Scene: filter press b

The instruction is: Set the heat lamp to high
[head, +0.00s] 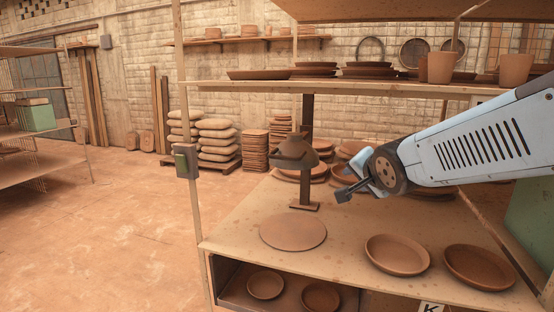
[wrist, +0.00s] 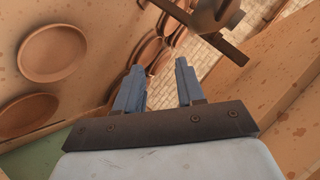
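The heat lamp (head: 305,180) is a dark brown lamp with a domed shade and a flat foot, standing upright on the shelf board. No setting marks can be read on it. A dark bar and rounded part, probably the lamp (wrist: 208,35), show at the top of the wrist view. My gripper (head: 352,188) is just right of the lamp's post, apart from it, above the board. In the wrist view my gripper (wrist: 159,75) has its two blue fingers apart with nothing between them.
A round clay slab (head: 293,232) lies in front of the lamp, and plates (head: 397,254) lie at right. An upper shelf (head: 345,88) overhangs the board. Floor at left is clear.

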